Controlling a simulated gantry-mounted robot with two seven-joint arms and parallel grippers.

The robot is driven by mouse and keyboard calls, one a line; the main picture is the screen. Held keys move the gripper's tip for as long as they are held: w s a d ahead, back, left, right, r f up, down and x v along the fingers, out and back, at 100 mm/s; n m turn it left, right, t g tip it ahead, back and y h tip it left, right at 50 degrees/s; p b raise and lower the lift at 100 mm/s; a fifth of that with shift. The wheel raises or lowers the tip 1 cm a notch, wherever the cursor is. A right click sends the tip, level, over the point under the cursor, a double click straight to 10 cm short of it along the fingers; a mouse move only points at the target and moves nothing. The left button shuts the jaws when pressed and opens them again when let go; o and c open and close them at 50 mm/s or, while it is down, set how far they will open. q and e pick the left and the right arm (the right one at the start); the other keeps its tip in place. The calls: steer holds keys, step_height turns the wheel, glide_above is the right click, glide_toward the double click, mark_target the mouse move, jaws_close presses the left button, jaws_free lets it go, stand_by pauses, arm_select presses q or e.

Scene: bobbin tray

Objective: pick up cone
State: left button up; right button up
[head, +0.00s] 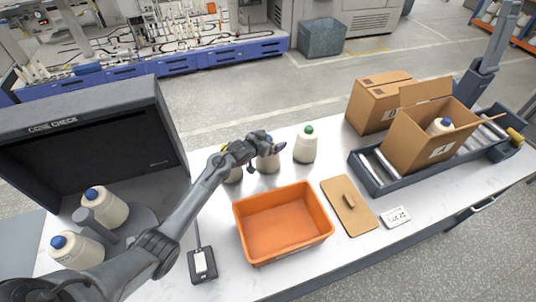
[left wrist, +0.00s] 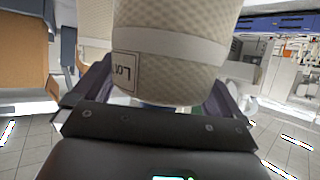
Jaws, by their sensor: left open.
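My left gripper (head: 266,152) is open at the back of the table, with its fingers around the upper part of a cream cone (head: 268,162). In the left wrist view this cone (left wrist: 170,55), with a pale band and a printed label, fills the space between the two spread fingers. Whether the fingers touch it I cannot tell. A green-topped cone (head: 305,147) stands upright just to the right. Another cone (head: 233,174) stands to the left, partly hidden by my arm. My right gripper is not in view.
An empty orange bin (head: 240,225) stands in front of the cones. A brown board (head: 349,205) lies to its right. An open carton (head: 408,145) holding a blue-topped cone sits on the roller conveyor.

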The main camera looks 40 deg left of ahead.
arm_select(q)
steer(key=shift+c, duration=0.5)
steer(key=c, duration=1.4)
steer(key=shift+o, duration=0.2)
steer(key=shift+r, duration=0.2)
step_height(320, 180, up, 4)
steer(key=shift+f, duration=0.1)
steer(key=w+d+r, duration=0.1)
steer(key=d+r, duration=0.6)
steer(key=d, duration=0.4)
steer(key=shift+w+d, duration=0.3)
steer(key=shift+w, duration=0.05)
step_height(320, 180, up, 20)
steer(key=p, duration=2)
